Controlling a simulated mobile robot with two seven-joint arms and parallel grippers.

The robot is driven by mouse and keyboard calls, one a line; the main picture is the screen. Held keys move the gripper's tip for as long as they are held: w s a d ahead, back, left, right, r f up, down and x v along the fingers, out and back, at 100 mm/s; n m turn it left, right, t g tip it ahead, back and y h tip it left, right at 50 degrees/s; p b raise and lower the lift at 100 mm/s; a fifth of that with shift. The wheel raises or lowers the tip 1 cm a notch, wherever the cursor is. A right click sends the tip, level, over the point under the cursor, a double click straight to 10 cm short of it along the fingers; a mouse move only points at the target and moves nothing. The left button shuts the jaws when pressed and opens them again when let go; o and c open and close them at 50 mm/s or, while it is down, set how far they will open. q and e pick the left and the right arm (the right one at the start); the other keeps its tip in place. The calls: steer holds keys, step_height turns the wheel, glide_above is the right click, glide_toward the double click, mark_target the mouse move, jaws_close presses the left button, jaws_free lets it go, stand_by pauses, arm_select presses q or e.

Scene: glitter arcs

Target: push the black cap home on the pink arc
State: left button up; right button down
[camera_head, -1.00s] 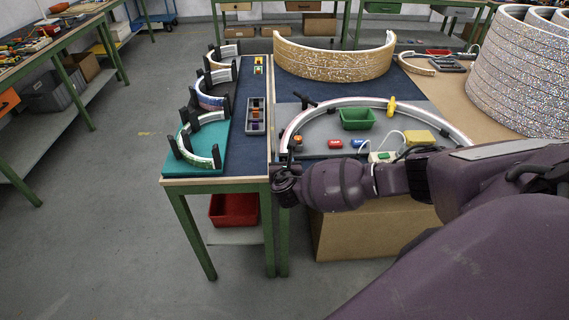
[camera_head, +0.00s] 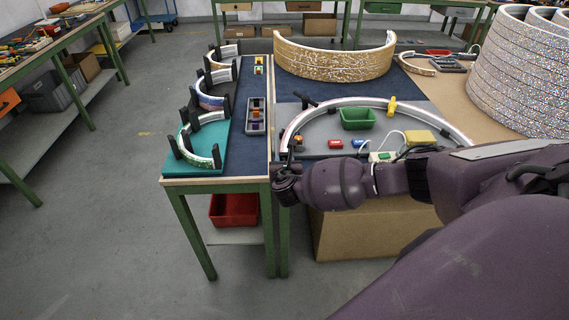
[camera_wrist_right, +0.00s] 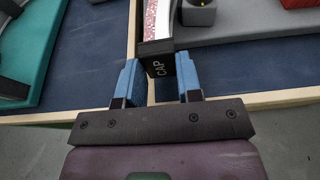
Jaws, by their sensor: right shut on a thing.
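The pink arc (camera_wrist_right: 157,18), with a glittery pink face and a pale rim, comes down from the top of the right wrist view. The black cap (camera_wrist_right: 158,66), lettered "CAP", sits at its near end. My right gripper (camera_wrist_right: 159,76) has its blue fingers on either side of the cap and is shut on it. How far the arc end goes into the cap is hidden. In the head view a large arc (camera_head: 350,101) curves over a grey mat, and my right wrist is at its near left end. My left gripper is not in view.
A yellow clip (camera_head: 392,107) is on the large arc. A green bin (camera_head: 357,119), a red block (camera_head: 335,144) and a yellow block (camera_head: 420,137) are on the mat. A grey block (camera_wrist_right: 198,13) stands right of the cap. A teal mat (camera_head: 199,164) with small arcs is at left.

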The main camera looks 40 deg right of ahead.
steer(key=shift+w+d, duration=0.2)
steer(key=shift+w, duration=0.1)
stand_by(0.4)
steer(key=shift+c, duration=1.5)
jaws_free()
